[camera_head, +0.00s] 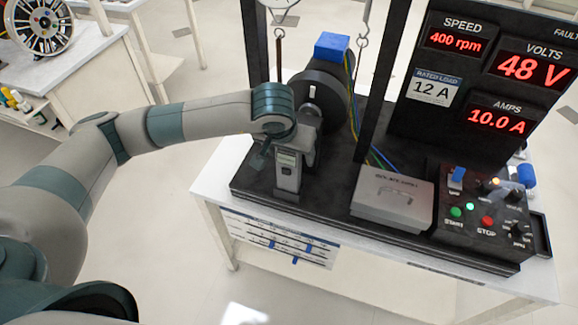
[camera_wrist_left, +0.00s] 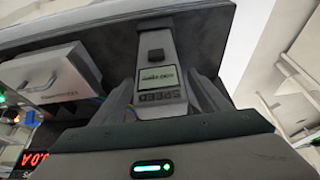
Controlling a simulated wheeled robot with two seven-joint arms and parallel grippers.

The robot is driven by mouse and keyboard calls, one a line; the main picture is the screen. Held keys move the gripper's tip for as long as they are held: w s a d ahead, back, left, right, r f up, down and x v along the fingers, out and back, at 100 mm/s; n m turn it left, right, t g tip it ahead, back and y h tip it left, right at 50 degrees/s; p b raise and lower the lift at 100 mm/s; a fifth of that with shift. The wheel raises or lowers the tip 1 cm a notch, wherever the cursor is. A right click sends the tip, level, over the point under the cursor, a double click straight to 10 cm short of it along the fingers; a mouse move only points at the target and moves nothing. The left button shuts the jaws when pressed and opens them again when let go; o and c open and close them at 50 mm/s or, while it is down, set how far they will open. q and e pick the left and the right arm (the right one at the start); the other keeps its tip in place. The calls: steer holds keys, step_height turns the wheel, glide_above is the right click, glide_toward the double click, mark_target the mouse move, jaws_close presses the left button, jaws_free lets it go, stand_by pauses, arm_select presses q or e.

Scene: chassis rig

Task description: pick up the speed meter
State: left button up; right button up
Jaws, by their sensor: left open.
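The speed meter (camera_head: 288,176) is a grey handheld device with a small screen. It stands upright at the left front of the black rig base, and its lettered face (camera_wrist_left: 160,88) fills the middle of the left wrist view. My left gripper (camera_head: 284,153) is open, with its fingers on either side of the meter. In the wrist view, gaps seem to show between the fingers and the meter; contact is hard to tell. The gripper partly hides the meter's upper end in the head view. My right gripper is not in view.
The black base (camera_head: 330,216) sits on a white table (camera_head: 212,185). A dark wheel (camera_head: 318,95) and a black post (camera_head: 383,85) stand close behind the meter. A grey box (camera_head: 392,200), control panel (camera_head: 485,215) and display board (camera_head: 470,90) are to the right.

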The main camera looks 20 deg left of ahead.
arm_select(q)
steer(key=shift+x, duration=0.8)
steer(key=shift+c, duration=0.4)
steer(key=c, duration=1.2)
steer(key=shift+r, duration=0.15)
